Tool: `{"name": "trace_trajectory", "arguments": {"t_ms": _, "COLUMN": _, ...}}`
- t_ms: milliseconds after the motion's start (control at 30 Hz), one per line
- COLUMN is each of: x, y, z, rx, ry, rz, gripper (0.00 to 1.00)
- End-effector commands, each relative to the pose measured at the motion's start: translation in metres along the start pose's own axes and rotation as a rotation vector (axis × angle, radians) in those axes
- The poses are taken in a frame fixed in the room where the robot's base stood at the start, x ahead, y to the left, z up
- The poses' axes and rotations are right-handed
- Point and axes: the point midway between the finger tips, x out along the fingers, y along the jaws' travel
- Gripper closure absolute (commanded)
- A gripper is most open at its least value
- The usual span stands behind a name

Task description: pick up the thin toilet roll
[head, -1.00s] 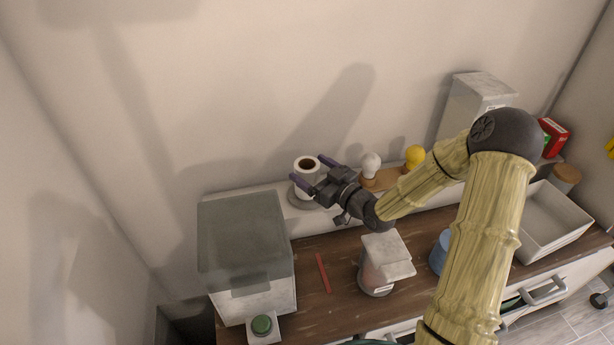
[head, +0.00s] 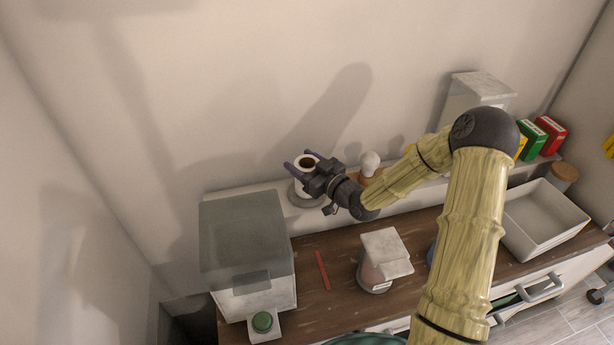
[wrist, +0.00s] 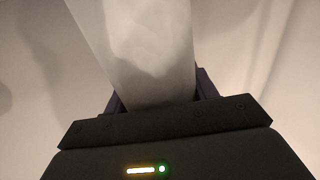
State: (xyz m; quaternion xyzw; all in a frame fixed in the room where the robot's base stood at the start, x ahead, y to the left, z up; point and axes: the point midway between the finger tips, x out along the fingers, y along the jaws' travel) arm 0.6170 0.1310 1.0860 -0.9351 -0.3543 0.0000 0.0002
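The thin toilet roll (head: 308,163) is white with a dark core hole. It stands upright on a round grey base (head: 303,199) on the white back ledge. My gripper (head: 298,165) is at the roll, with its purple fingers on either side of it near the top. In the wrist view, the roll (wrist: 148,55) fills the space between the fingers, which show at its two edges. The fingertips are hidden behind the roll there. I cannot tell whether the fingers press on it.
A light bulb (head: 369,163) stands on the ledge right of my gripper. A glass-topped box (head: 245,240) is at the left, a lidded jar (head: 386,250) and red stick (head: 322,270) on the wooden top. A white tray (head: 575,222) and colored boxes (head: 531,141) are at the right.

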Motion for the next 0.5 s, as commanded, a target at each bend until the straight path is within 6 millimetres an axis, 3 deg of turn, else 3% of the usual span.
{"name": "trace_trajectory", "arguments": {"t_ms": 500, "x": -0.0020, "y": 0.0040, "z": -0.0095, "rx": -0.003, "ry": 0.001, "rz": 0.007, "gripper": 0.65}}
